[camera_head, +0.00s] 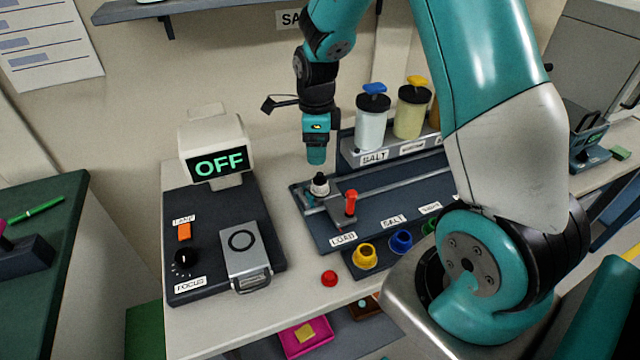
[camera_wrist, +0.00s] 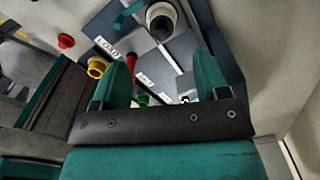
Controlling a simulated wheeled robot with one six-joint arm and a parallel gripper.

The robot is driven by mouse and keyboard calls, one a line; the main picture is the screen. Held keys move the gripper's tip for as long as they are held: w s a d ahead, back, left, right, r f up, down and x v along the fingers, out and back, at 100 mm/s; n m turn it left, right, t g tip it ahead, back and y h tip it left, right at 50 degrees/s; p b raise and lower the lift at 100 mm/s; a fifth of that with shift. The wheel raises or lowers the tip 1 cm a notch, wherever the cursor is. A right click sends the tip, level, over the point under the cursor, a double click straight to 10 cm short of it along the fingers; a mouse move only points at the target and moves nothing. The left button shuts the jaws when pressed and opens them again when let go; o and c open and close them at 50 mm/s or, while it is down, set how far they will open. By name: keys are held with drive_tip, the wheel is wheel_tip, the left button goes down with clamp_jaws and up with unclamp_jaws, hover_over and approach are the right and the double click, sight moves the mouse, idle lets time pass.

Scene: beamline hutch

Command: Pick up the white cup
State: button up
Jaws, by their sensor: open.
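A small white cup (camera_head: 319,190) with a dark top stands upright on the dark rail unit, near the LOAD label. In the wrist view the white cup (camera_wrist: 153,13) is near the top edge, a pale ring around a dark centre. My gripper (camera_head: 316,158) points down just above the cup, with a small gap seen between them. In the wrist view its two teal fingers (camera_wrist: 163,68) are spread apart with nothing between them, and the cup lies beyond their tips.
A red lever (camera_head: 350,203) stands right of the cup. A shelf with lidded jars (camera_head: 371,125) is behind. The OFF display (camera_head: 219,163) is left.

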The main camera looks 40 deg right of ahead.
sight(322, 174)
wheel_tip(322, 174, down, 6)
drive_tip(key=shift+r+p, duration=0.2)
drive_tip(key=shift+p, duration=0.25)
drive_tip(key=f, duration=0.1)
drive_tip(key=f+p, duration=0.1)
drive_tip(key=f, duration=0.1)
drive_tip(key=d+f+p, duration=0.1)
drive_tip(key=shift+s+f, duration=0.25)
drive_tip(key=shift+s, duration=0.1)
drive_tip(key=shift+f, duration=0.5)
drive_tip(key=c, duration=0.8)
drive_tip(key=shift+o, duration=0.2)
drive_tip(key=shift+r, duration=0.1)
wheel_tip(322, 174, up, 20)
drive_tip(key=b, duration=0.3)
